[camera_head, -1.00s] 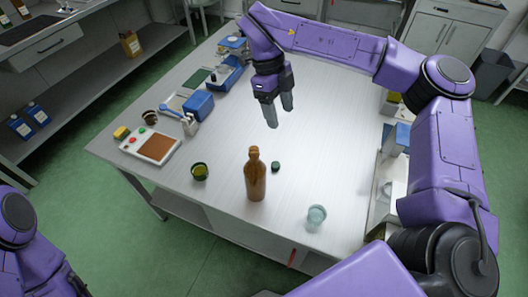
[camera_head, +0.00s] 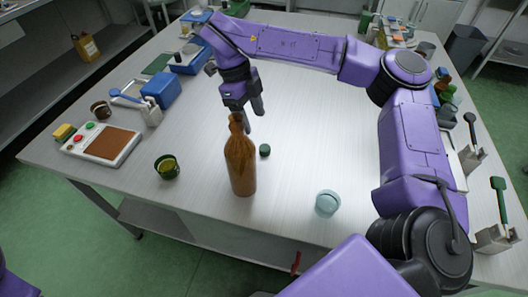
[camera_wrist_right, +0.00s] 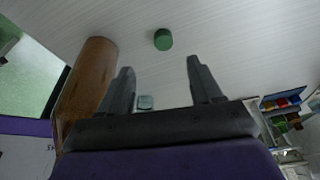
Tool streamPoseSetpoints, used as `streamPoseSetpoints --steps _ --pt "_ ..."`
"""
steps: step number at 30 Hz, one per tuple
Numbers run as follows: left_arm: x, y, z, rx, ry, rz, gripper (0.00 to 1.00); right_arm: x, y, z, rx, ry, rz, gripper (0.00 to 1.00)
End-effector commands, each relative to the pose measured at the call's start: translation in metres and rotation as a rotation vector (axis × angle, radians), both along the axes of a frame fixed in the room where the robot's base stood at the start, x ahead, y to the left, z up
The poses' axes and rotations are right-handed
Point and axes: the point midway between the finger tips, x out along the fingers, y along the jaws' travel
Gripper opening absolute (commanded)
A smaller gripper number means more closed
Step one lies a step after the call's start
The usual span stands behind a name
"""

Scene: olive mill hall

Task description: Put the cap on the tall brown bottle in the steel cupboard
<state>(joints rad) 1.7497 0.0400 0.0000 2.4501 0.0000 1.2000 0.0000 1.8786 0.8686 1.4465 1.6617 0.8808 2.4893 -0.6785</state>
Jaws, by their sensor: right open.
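The tall brown bottle (camera_head: 240,168) stands upright on the pale worktable, not in a cupboard, its narrow neck at the top. A small dark green cap (camera_head: 264,150) lies on the table just right of the bottle. My right gripper (camera_head: 254,121) is open and empty, above the table just behind the bottle and cap. In the right wrist view, the cap (camera_wrist_right: 163,39) shows beyond the open fingers (camera_wrist_right: 160,68), roughly between them, and the bottle (camera_wrist_right: 88,80) lies close to the left finger. My left gripper is out of view. A grey cupboard (camera_head: 422,14) stands at the back right.
On the worktable (camera_head: 320,110), a green jar (camera_head: 167,167) stands left of the bottle and a pale glass bowl (camera_head: 327,203) front right. A control panel (camera_head: 101,143) and a blue box (camera_head: 160,89) stand farther left. The table's middle is clear.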

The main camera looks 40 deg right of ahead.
Motion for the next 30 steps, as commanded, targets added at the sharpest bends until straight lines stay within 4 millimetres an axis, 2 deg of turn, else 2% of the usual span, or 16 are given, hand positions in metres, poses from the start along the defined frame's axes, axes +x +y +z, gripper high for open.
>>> streamPoseSetpoints --steps 6,15,26,30 --pt "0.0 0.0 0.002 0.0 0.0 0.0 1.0 -0.001 -0.001 0.0 0.0 0.001 0.0 0.65" --pt "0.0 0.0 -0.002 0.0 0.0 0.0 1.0 -0.011 -0.007 -0.044 0.001 0.004 0.0 0.65" --pt "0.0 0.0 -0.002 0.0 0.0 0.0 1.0 -0.013 -0.008 -0.05 0.0 0.0 0.0 0.65" --pt "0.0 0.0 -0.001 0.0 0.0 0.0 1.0 -0.016 -0.012 -0.064 0.001 0.005 -0.001 0.65"
